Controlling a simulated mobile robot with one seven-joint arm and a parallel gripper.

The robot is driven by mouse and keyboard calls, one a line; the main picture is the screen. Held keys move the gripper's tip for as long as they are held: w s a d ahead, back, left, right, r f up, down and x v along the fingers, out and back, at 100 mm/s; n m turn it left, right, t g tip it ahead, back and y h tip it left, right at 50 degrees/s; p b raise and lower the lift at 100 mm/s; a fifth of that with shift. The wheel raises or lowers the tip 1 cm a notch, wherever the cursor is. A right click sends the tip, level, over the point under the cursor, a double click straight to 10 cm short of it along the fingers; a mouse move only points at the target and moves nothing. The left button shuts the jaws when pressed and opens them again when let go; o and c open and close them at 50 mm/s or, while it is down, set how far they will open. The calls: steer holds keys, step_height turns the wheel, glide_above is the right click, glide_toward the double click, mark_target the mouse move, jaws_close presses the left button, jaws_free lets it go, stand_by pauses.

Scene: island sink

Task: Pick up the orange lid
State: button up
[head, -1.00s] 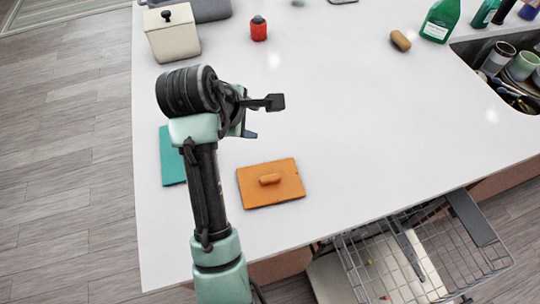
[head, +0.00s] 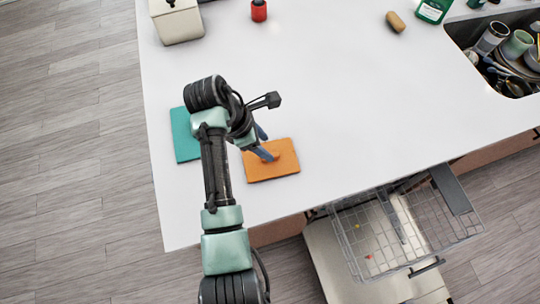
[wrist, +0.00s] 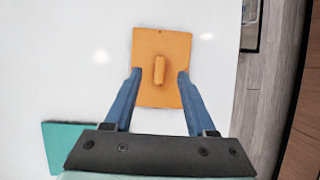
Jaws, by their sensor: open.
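The orange lid (head: 285,165) is a flat square with a raised bar handle in its middle. It lies flat on the white counter near the front edge. It also shows in the wrist view (wrist: 147,88), with the handle upright in the picture between the fingertips. My gripper (head: 267,155) is open, with blue fingers over the lid. In the wrist view my gripper (wrist: 160,74) has one fingertip on each side of the handle, with gaps on both sides. I cannot tell how high the fingertips are above the lid. Nothing is held.
A teal board (head: 184,140) lies left of the lid, partly behind my arm. An open dishwasher rack (head: 400,235) juts out below the counter's front edge. A cream canister (head: 178,22), a red jar (head: 259,11) and a brown oval item (head: 396,21) stand farther back. The counter right of the lid is clear.

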mark_target(272, 153)
steer(key=shift+p+x, duration=0.5)
steer(key=shift+x, duration=2.2)
steer(key=shift+s, duration=0.1)
jaws_close()
